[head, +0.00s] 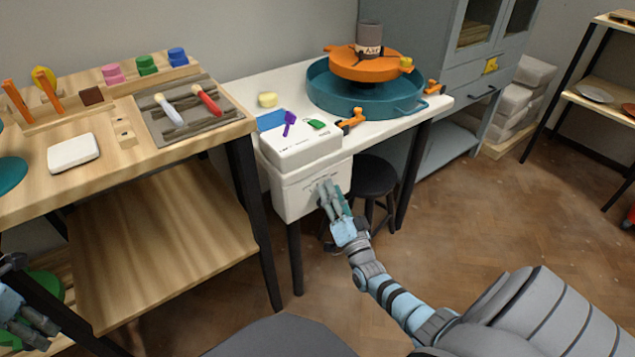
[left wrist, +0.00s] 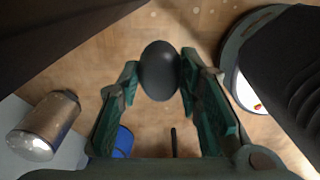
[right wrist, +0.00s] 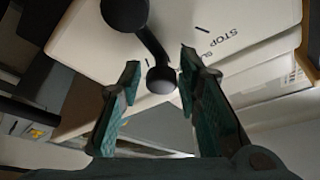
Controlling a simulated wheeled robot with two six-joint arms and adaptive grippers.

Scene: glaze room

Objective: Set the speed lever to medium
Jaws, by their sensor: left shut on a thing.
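The speed lever (right wrist: 150,45) is a black arm with a round pivot hub and a black ball knob (right wrist: 160,80), on a white panel (right wrist: 90,35) in the right wrist view. The panel carries "STOP" and a partly covered word below it. My right gripper (head: 328,188) is open at the white box's front (head: 295,195). Its fingertips (right wrist: 158,72) stand either side of the knob with small gaps. In the head view it hides the lever. I cannot tell the lever's setting. My left gripper (head: 25,325) is shut on a dark rounded thing (left wrist: 160,72).
A white table (head: 290,95) bears a teal basin (head: 345,100) with an orange wheel (head: 370,65). A black stool (head: 374,178) stands below it. A wooden workbench (head: 70,200) is at the left. In the left wrist view, a metal can (left wrist: 45,125) shows. Open floor (head: 480,220) lies right.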

